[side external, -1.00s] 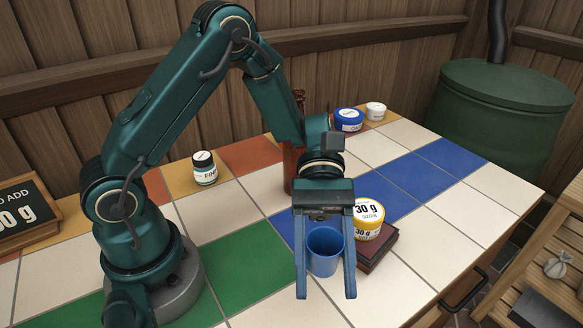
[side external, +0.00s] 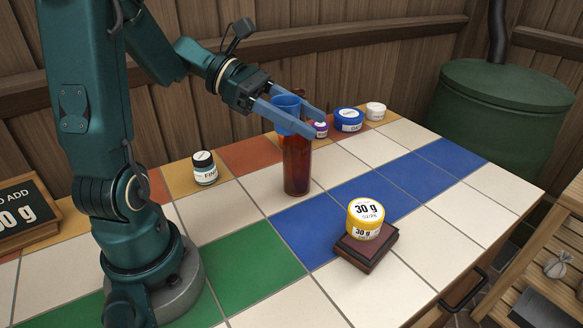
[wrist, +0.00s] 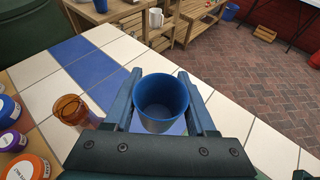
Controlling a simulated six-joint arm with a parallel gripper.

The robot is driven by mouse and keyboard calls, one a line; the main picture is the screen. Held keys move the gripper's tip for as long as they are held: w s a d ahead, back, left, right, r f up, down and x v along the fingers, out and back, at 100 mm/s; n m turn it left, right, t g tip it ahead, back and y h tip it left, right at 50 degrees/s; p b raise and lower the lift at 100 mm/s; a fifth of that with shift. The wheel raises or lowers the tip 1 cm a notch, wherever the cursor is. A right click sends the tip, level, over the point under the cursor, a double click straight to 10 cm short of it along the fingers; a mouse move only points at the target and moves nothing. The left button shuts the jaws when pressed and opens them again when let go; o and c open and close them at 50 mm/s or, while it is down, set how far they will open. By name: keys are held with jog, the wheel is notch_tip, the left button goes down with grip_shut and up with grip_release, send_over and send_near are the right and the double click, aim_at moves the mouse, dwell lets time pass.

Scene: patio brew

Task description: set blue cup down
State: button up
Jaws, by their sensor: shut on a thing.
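The blue cup (side external: 286,120) is held up in the air, between the fingers of my gripper (side external: 315,124). My gripper is shut on it. In the wrist view the cup (wrist: 161,104) has its open mouth towards the camera, and its inside looks empty. In the side view the cup overlaps the top of a tall amber bottle (side external: 297,170). In the wrist view the bottle (wrist: 70,108) stands to the left of my gripper, apart from the cup.
A yellow-lidded 30 g jar (side external: 366,219) sits on a dark scale-like block (side external: 366,247).

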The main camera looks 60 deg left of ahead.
jog(key=shift+r, duration=2.6)
jog(key=n+t+y, duration=0.4)
jog(key=n+y, duration=0.2)
send_over(275, 164)
notch_tip(275, 164, down, 16)
jog(key=shift+f, duration=3.75)
jog(key=shift+f, duration=0.25)
jog(key=shift+f, duration=0.25)
